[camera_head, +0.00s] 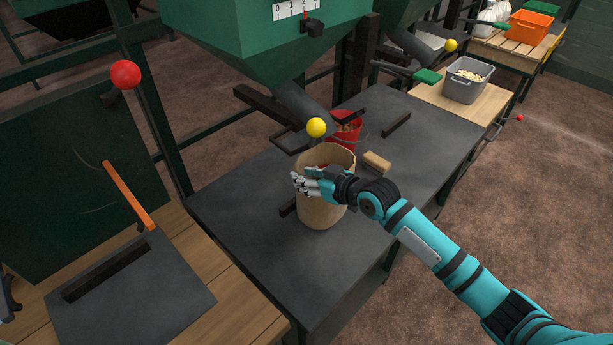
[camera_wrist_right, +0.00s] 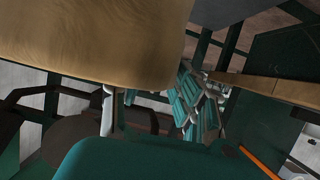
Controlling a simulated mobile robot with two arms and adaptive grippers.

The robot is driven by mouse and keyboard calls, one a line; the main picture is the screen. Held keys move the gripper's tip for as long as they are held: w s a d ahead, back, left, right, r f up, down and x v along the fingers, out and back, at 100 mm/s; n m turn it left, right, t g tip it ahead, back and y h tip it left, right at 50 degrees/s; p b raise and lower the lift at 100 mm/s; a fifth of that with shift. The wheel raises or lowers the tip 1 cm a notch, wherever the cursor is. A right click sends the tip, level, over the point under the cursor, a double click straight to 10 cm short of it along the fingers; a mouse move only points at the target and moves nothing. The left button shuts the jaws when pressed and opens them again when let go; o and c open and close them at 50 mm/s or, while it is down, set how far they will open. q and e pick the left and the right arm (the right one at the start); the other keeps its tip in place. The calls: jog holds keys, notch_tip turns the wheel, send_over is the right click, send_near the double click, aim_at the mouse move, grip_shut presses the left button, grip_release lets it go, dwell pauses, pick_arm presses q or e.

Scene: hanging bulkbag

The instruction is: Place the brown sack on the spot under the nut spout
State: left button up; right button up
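The brown sack (camera_head: 326,213) is open-topped and looks upright above the dark table, below and in front of the spout. I cannot tell whether its bottom touches the table. My right gripper (camera_head: 308,186) is at the sack's near upper side, with its pale fingertips across the wall. In the right wrist view the sack (camera_wrist_right: 100,40) fills the upper left, close beside the fingers (camera_wrist_right: 195,105); their grip is unclear. The nut spout (camera_head: 298,104) is a dark tube under the green hopper (camera_head: 260,45), with a yellow ball (camera_head: 316,127) near its end. My left gripper is not in view.
A red bucket (camera_head: 345,130) stands behind the sack. A tan block (camera_head: 376,162) and dark bars (camera_head: 397,125) are on the dark table (camera_head: 240,215). The table's left part is clear.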

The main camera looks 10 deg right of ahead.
jog(key=shift+s, duration=0.1)
jog(key=v, duration=1.2)
